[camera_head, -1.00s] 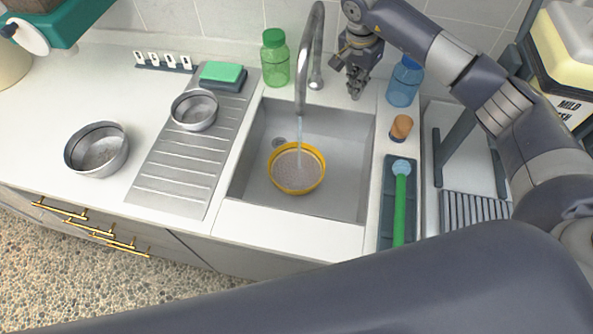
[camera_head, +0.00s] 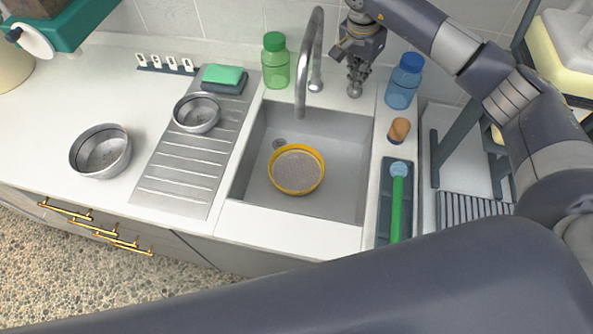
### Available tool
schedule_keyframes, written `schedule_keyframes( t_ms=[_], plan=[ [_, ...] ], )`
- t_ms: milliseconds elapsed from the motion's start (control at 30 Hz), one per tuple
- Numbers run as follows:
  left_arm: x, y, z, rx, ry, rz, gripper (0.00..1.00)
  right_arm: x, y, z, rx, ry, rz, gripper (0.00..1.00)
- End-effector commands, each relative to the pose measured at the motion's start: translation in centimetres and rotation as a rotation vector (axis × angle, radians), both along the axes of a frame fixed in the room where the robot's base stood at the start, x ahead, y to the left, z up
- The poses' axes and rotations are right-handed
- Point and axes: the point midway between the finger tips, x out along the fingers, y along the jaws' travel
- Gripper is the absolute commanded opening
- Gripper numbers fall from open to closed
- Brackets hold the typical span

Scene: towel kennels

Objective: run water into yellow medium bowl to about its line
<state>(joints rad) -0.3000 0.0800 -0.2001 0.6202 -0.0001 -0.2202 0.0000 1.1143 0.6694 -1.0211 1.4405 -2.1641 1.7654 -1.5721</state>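The yellow medium bowl (camera_head: 296,190) sits upright in the sink basin (camera_head: 345,195), below the tap spout (camera_head: 302,110). No water stream shows under the spout. The bowl's inside looks grey and speckled; its line and the exact water level cannot be made out. My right gripper (camera_head: 355,88) points down behind the sink, to the right of the tap's base. Its fingers are close together, and whether they close on a small control there is unclear. My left gripper is not in view.
A green bottle (camera_head: 276,62) and a blue bottle (camera_head: 404,82) flank the tap area. Two metal bowls stand left, one on the counter (camera_head: 101,152), one on the drainboard (camera_head: 197,113). A green-handled brush (camera_head: 397,205) lies in a tray right of the sink.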

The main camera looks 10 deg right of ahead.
Motion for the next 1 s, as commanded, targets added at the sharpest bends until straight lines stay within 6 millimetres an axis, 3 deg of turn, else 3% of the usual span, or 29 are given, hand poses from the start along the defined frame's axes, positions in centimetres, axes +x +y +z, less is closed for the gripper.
schedule_keyframes(
  t_ms=[500,1000],
  plan=[
    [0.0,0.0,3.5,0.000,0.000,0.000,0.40,-2.0,1.0,5.1,0.000,-0.001,0.000,0.00],
    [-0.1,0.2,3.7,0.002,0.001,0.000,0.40,-2.5,1.2,5.7,0.000,-0.002,-0.001,0.00]
  ],
)
